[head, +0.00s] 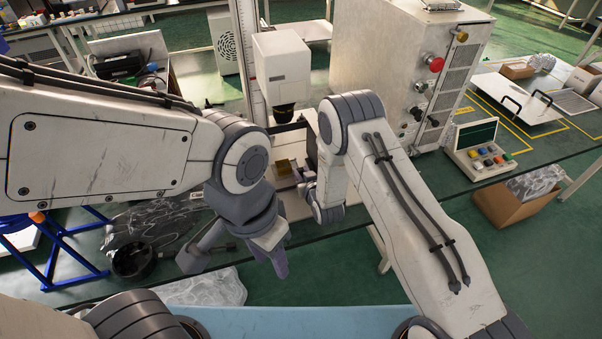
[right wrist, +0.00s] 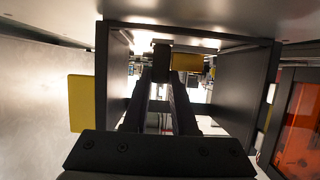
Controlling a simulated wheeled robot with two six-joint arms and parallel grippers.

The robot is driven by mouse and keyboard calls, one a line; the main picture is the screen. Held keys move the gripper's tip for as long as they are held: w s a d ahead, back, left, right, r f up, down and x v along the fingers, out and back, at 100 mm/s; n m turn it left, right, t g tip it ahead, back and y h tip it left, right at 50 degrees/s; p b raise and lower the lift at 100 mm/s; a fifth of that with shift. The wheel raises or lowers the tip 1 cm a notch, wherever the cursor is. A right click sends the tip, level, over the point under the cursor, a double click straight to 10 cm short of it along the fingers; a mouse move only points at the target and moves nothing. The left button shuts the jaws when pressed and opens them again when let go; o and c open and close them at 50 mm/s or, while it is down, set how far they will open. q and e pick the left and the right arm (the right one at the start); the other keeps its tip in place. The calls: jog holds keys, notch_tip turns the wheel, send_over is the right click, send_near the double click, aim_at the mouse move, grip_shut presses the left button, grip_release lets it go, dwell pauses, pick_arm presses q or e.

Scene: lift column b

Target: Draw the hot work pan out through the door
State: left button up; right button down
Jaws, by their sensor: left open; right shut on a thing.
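My left gripper (head: 236,256) hangs open and empty in front of the bench edge in the head view, fingers apart. My right gripper (head: 301,178) is at the bench, left of its own forearm and largely hidden. In the right wrist view its two dark fingers (right wrist: 163,95) reach into a dark rectangular frame (right wrist: 262,75), which looks like the doorway. They are shut on a small dark piece (right wrist: 161,54), apparently the pan's handle. A yellow block (right wrist: 187,62) is just right of it. A brass-coloured block (head: 284,167) shows beside the right gripper. The pan's body cannot be made out.
A grey cabinet (head: 385,65) with a red button stands behind my right arm. A white machine head (head: 282,65) is above the work area. A button console (head: 478,148) and cardboard box (head: 515,203) are to the right. An orange window (right wrist: 300,130) shows in the right wrist view.

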jog(key=shift+s+d+r, duration=0.1)
jog(key=shift+s+r, duration=0.05)
jog(key=shift+s, duration=0.2)
dwell(0.6)
jog(key=shift+s+d+p, duration=0.2)
jog(key=shift+s+p, duration=0.1)
jog(key=shift+s, duration=0.35)
jog(key=shift+s+d, duration=0.15)
jog(key=shift+s, duration=0.2)
jog(key=shift+s+d, duration=0.2)
jog(key=shift+s, duration=0.45)
jog(key=shift+s+d, duration=0.1)
jog(key=shift+s, duration=0.25)
jog(key=shift+s+d+p, duration=0.1)
jog(key=shift+s+p, duration=0.2)
jog(key=shift+s, duration=0.05)
jog(key=shift+s+d, duration=0.2)
jog(key=shift+s, duration=0.45)
jog(key=shift+s+d, duration=0.15)
jog(key=shift+s, duration=0.2)
jog(key=shift+s+d, duration=0.1)
jog(key=shift+s, duration=0.25)
